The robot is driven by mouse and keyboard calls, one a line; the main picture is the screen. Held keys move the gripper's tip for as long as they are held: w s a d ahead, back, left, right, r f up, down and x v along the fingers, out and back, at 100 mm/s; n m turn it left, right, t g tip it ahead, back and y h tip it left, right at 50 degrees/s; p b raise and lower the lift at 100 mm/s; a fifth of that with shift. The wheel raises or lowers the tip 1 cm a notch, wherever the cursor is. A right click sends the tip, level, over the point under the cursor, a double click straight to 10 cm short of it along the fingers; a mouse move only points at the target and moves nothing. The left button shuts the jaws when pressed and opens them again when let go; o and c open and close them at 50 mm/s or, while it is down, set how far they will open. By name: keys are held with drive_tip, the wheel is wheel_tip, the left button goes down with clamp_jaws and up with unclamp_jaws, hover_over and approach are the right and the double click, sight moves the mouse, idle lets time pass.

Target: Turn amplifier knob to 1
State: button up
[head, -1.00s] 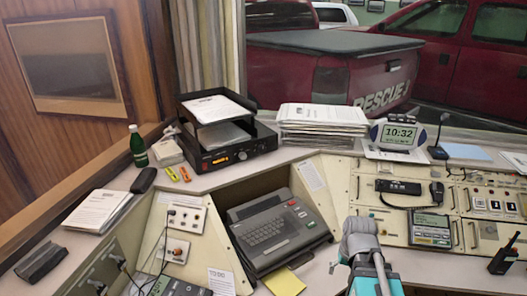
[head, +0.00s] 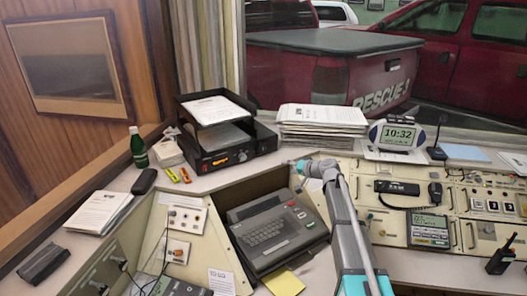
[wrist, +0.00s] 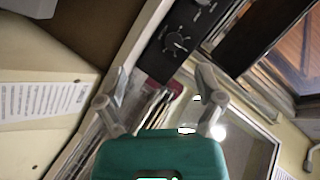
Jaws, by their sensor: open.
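The amplifier (head: 238,158) is the black unit with an orange display, under the paper trays at the back. In the wrist view its black front panel shows at the top, with a round knob (wrist: 177,42) ringed by pale marks. The knob's exact setting is too small to read. My gripper (wrist: 162,76) is open and empty, its two fingers spread below the knob in the picture and apart from it. In the head view my gripper (head: 293,163) is to the right of the amplifier, small and partly hidden by my arm.
Paper stacks (head: 322,118) and a clock (head: 398,135) stand behind my arm. A grey keyboard machine (head: 272,232) sits in the recess below. Console panels flank both sides.

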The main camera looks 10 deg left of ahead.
sight(263, 151)
drive_tip(key=shift+m+t+y, duration=0.4)
drive_tip(key=shift+m+t, duration=0.1)
drive_tip(key=shift+t, duration=0.3)
drive_tip(key=w, duration=0.1)
drive_tip(key=w+r, duration=0.1)
drive_tip(key=w, duration=0.1)
drive_tip(key=w+a+r, duration=0.1)
drive_tip(key=shift+w+r, duration=0.15)
drive_tip(key=shift+r, duration=0.1)
drive_tip(key=shift+a, duration=0.1)
drive_tip(key=b+x, duration=0.3)
drive_tip(key=x, duration=1)
drive_tip(key=shift+w+a+f, duration=0.15)
drive_tip(key=shift+a, duration=0.15)
drive_tip(key=shift+c, duration=0.3)
drive_tip(key=c, duration=1.1)
